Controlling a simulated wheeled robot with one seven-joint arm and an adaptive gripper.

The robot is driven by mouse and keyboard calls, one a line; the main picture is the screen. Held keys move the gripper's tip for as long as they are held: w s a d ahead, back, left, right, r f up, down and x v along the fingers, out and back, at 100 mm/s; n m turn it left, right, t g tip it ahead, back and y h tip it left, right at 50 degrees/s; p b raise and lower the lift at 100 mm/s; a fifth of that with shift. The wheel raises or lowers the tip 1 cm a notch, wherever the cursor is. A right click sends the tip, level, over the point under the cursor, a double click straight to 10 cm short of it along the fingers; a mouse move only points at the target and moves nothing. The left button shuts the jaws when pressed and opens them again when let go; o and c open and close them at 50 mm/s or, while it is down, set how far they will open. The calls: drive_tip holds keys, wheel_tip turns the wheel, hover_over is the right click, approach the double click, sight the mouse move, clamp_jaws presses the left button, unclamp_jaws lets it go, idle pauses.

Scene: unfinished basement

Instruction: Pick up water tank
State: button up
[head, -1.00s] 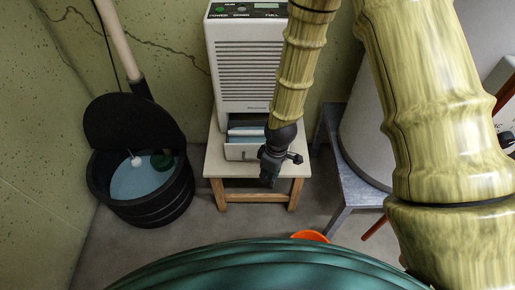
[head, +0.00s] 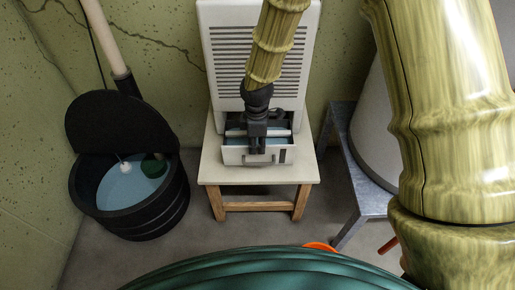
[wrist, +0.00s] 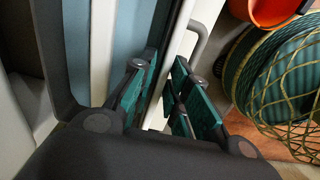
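The water tank (head: 233,157) is a white open-topped drawer with bluish water, partly out of the lower front of the white dehumidifier (head: 221,75). My gripper (head: 257,149) points down over the tank's front wall. In the wrist view my gripper (wrist: 163,82) has its two green-padded fingers apart, one on each side of the tank's white front wall (wrist: 186,28). The water lies on the left finger's side, and a grey handle is on the outer face. A gap seems to show beside the wall; contact is unclear. The head view hides part of the wall behind my gripper.
The dehumidifier stands on a small wooden-legged table (head: 211,171). A black bucket (head: 130,220) with water and a raised lid is at left. A grey metal stand (head: 365,200) with a white cylinder (head: 372,145) is close at right. An orange container (wrist: 272,10) and a netted green coil (wrist: 285,85) lie below.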

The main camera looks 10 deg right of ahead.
sight(259, 157)
drive_tip(key=shift+d+f+b, duration=0.15)
drive_tip(key=shift+f+b, duration=0.5)
drive_tip(key=shift+f, duration=1.1)
drive_tip(key=shift+d+f+b, duration=0.15)
drive_tip(key=shift+f+b, duration=0.5)
drive_tip(key=shift+f, duration=1.05)
clamp_jaws()
drive_tip(key=shift+r, duration=0.15)
